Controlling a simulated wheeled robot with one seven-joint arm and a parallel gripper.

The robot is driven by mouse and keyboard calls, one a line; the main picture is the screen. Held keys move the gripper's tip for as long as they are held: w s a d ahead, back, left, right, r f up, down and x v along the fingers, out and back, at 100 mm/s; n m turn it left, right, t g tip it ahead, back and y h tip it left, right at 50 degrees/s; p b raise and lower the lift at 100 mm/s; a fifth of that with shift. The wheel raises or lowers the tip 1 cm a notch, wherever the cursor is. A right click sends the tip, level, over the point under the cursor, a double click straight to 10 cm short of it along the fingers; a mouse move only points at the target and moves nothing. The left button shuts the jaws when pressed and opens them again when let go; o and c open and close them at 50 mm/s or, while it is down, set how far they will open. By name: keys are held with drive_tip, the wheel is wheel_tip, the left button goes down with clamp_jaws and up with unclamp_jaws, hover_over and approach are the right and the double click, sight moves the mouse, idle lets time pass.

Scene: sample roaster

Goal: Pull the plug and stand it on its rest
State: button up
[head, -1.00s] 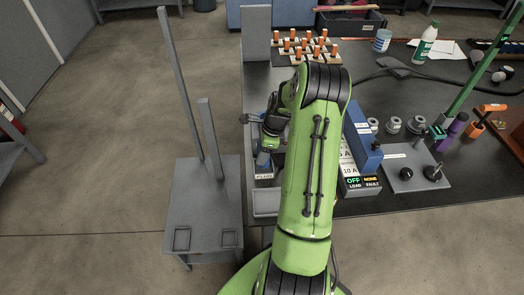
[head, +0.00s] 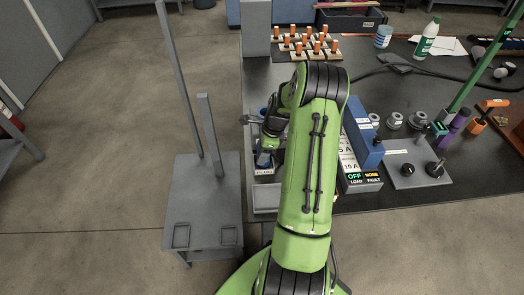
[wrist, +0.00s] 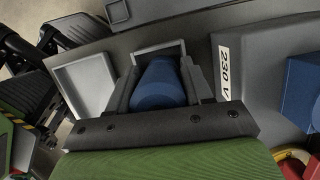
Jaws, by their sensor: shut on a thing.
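The plug, a blue rounded body (wrist: 158,85), is between the two grey fingers of my gripper (wrist: 160,88) in the wrist view. The fingers are shut on it from left and right. A small square grey frame (wrist: 158,48) shows just beyond the plug; I cannot tell whether the plug sits in it or is held above it. In the head view my dark gripper (head: 271,137) points down at the table's left edge, largely behind my green arm.
A shallow grey tray (wrist: 84,84) lies left of the plug. A dark grey box labelled 230 V (wrist: 250,70) stands close on the right. A blue-topped unit (head: 362,135) is right of my arm. A grey stand with posts (head: 203,205) is at the left.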

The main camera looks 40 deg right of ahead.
drive_tip(key=shift+f+b, duration=0.35)
drive_tip(key=shift+f, duration=0.3)
drive_tip(key=o, duration=1.3)
drive_tip(key=shift+c, duration=0.2)
drive_tip(key=p+v, duration=0.5)
drive_tip(key=v, duration=1)
drive_tip(key=shift+r, duration=0.4)
